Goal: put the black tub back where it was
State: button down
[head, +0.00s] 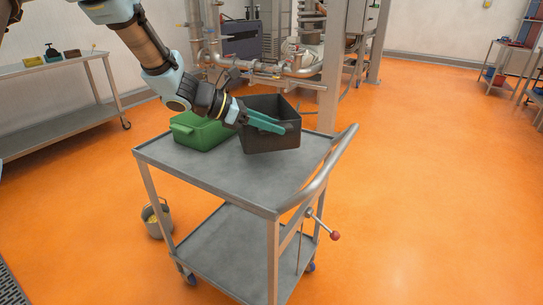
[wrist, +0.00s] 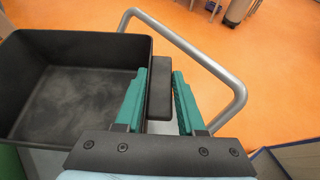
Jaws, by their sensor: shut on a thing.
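The black tub (head: 263,143) is over the right part of the grey cart's top, next to the green tub; I cannot tell whether it rests on the top or hangs just above it. It looks empty in the wrist view (wrist: 85,100). My gripper (head: 283,128) reaches across the tub's near side with its teal fingers. In the wrist view, the fingers (wrist: 160,78) are on either side of a black lug on the tub's side, shut on it. The cart top (head: 225,177) shows bare in front of the tub.
A green tub (head: 199,134) sits on the cart's left part, close to the black tub. The cart's curved handle (head: 320,170) rises at the right. A bucket (head: 157,220) stands on the floor at the left. A steel bench (head: 60,105) and pipework (head: 285,68) are behind.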

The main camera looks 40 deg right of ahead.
notch_tip(320, 180, down, 7)
jog(key=shift+f+p, duration=0.15)
jog(key=shift+p, duration=0.25)
jog(key=shift+f, duration=0.15)
jog(key=c, duration=0.5)
grip_release()
jog(key=shift+r, duration=0.2)
jog(key=b+v, duration=0.1)
jog(key=v, duration=1.1)
jog(key=shift+b, duration=0.4)
